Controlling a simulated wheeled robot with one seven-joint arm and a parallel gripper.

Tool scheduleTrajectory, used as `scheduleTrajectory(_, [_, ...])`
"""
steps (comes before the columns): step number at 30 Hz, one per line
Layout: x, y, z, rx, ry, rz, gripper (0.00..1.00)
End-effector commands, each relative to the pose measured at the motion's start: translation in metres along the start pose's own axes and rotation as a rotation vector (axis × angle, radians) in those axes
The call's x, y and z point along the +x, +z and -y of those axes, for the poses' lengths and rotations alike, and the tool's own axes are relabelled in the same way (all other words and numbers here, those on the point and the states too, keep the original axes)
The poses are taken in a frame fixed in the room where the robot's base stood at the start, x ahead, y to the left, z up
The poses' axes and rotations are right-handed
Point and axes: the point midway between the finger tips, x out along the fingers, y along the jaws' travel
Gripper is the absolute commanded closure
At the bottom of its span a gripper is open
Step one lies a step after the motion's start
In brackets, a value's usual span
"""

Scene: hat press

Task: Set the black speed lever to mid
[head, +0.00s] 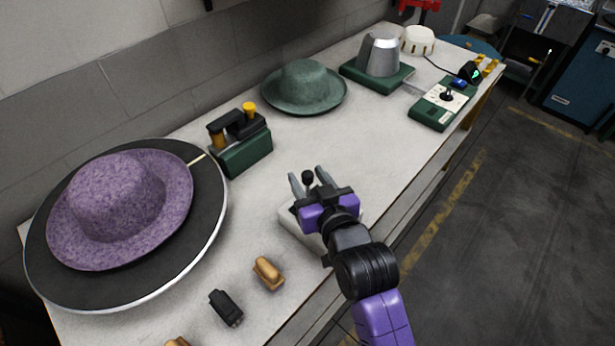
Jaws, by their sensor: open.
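My gripper (308,177) is open over the front middle of the bench, its two grey fingers pointing away from me. A black ball-topped lever (308,176) shows between the fingertips, with a visible gap on each side. It seems to rise from a pale box (292,227) that my gripper and wrist largely cover. The lever's scale and setting are hidden. Another small black lever (447,95) stands on a green control box with a white face (440,104) at the far right; its markings are too small to read.
A purple hat (115,195) lies on a big dark disc (208,225) at left. A green hat (303,82), a green-based device (245,158) and a metal form (380,55) stand behind. Small brushes or blocks (268,273) lie in front. The bench middle (340,140) is clear.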

Motion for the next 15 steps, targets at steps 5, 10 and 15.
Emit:
scheduleTrajectory(5, [-0.025,0.003,0.0,0.0,0.001,0.001,0.55])
scheduleTrajectory(10, [-0.053,0.003,0.0,0.0,0.0,0.002,0.55])
scheduleTrajectory(15, [-0.069,0.002,0.0,0.001,0.0,0.002,0.55])
